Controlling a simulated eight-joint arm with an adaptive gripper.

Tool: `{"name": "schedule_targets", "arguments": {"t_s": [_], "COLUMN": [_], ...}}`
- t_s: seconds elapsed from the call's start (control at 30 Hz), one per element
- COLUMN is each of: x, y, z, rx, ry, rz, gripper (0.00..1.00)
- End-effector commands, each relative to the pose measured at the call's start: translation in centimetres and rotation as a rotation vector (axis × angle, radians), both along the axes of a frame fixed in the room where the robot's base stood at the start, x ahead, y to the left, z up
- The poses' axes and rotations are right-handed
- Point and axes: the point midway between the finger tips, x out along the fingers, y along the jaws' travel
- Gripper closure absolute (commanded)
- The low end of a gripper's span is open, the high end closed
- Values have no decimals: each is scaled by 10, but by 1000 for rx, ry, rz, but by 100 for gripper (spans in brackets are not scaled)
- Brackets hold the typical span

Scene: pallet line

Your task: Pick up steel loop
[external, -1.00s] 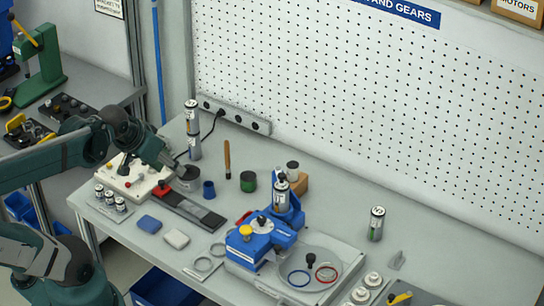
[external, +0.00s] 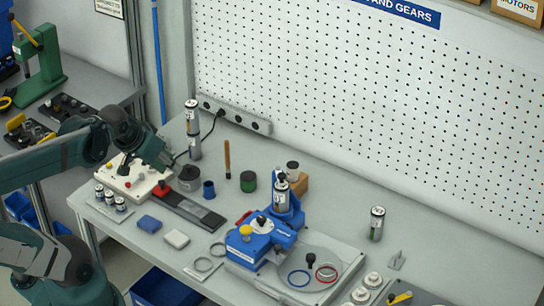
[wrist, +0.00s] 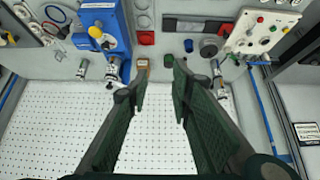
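Two thin grey steel loops lie flat on the bench, left of the blue fixture (external: 262,243). One steel loop (external: 211,266) is nearer the front edge; the other steel loop (external: 225,249) is just behind it. Round outlines that look like the loops (wrist: 143,22) show at the top of the wrist view. My gripper (external: 165,163) is above the bench at the left, near the switch panel and well apart from the loops. In the wrist view my gripper (wrist: 160,66) has its two dark fingers spread with nothing between them. Its fingertips are hard to make out externally.
A grey tray (external: 345,262) right of the fixture holds a blue ring (external: 299,278) and a red ring (external: 326,272). Tall cylinders (external: 194,145) stand near the pegboard.

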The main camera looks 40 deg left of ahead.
Motion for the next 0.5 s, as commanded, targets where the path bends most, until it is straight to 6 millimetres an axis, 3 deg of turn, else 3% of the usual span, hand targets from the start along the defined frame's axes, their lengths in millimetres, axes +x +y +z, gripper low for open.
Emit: {"name": "schedule_targets", "arguments": {"t_s": [0.27,0.5], "x": [6,28], "y": [-3,-16], "z": [3,11], "rx": [-7,-28], "ry": [6,29], "rz": [-1,-4], "gripper": [78,78]}}
